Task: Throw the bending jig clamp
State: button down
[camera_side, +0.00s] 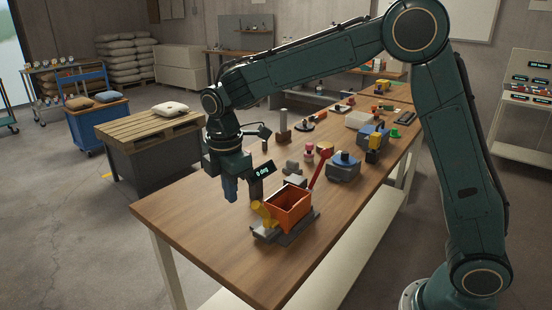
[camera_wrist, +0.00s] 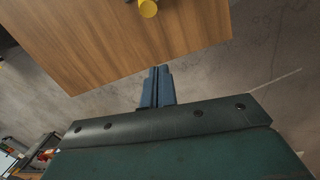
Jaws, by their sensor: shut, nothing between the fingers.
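The bending jig stands near the front end of the wooden table in the side view, with a dark grey base (camera_side: 292,232), an orange box-like body (camera_side: 288,207) and a yellow part (camera_side: 264,213) at its left. A red lever (camera_side: 321,168) rises, tilted, behind the orange body. I cannot tell for certain which part is the clamp. A small dark display (camera_side: 264,171) reads "0 deg". My gripper (camera_side: 231,197) is shut and empty, pointing down left of the jig, apart from it. In the wrist view its blue fingers (camera_wrist: 157,72) are together; a yellow round end (camera_wrist: 148,8) shows at the top edge.
A blue-and-grey device (camera_side: 343,167) and several small fixtures stand farther back on the table (camera_side: 185,218). The table's front left is bare. A pallet-topped bench (camera_side: 150,128) with a sack and a blue cart (camera_side: 98,122) stand left, across a floor gap.

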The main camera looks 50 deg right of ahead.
jog(key=d+f, duration=0.4)
jog(key=f, duration=0.2)
jog(key=shift+s+d+f, duration=0.15)
dwell(0.3)
jog(key=shift+d+r, duration=0.4)
jog(key=shift+d, duration=0.5)
jog(key=shift+d+r, duration=0.4)
jog(key=shift+d, duration=0.45)
